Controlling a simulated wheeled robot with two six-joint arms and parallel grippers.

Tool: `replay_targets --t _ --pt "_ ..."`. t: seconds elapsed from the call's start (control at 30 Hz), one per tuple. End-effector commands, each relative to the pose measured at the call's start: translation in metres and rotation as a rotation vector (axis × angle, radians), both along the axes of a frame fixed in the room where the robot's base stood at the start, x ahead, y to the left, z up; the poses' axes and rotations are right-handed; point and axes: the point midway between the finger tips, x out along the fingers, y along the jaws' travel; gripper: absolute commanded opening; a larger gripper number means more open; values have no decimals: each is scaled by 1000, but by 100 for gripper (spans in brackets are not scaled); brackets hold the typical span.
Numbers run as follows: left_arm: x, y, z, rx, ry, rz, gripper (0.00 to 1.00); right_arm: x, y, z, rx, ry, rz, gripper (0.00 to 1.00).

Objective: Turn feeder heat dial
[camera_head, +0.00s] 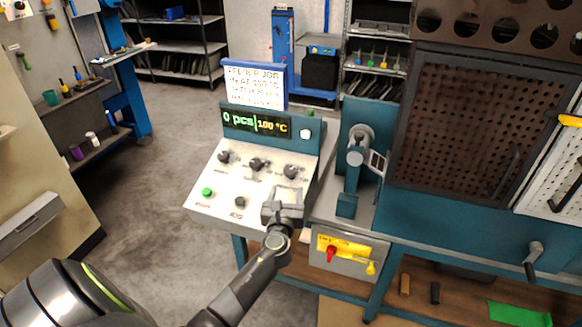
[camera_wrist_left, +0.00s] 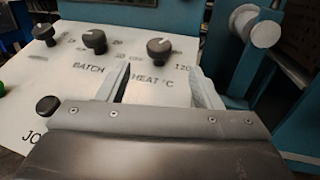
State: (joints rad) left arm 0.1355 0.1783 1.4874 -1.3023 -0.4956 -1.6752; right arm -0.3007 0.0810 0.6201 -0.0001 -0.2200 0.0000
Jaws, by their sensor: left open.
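The heat dial (camera_head: 291,171) is the rightmost of three black knobs on the white sloped face of the feeder panel (camera_head: 215,208). In the left wrist view the dial (camera_wrist_left: 159,49) stands just above the "HEAT °C" lettering, with a pale mark on its top. My left gripper (camera_head: 284,200) is open and empty over the lower right of the panel, on the near side of the dial. In the wrist view its two fingers (camera_wrist_left: 160,84) are spread apart, with the dial beyond the gap and not between them. My right gripper does not show.
The display (camera_head: 256,123) reads 0 pcs and 100 °C, below a white job card (camera_head: 256,85). A green button (camera_head: 207,192) and a black knob (camera_head: 240,202) sit low on the panel. A teal press with a lever (camera_head: 356,150) stands close on the right.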

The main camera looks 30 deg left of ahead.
Motion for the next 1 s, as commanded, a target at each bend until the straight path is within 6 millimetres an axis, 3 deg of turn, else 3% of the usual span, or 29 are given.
replay_targets --t 0.2,0.6,1.0 --pt "37 20 1 3 -1 1 59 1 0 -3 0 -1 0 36" --pt "93 49 -1 -1 0 2 59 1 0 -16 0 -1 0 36" --pt "115 60 0 -2 0 1 59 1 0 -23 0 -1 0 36"
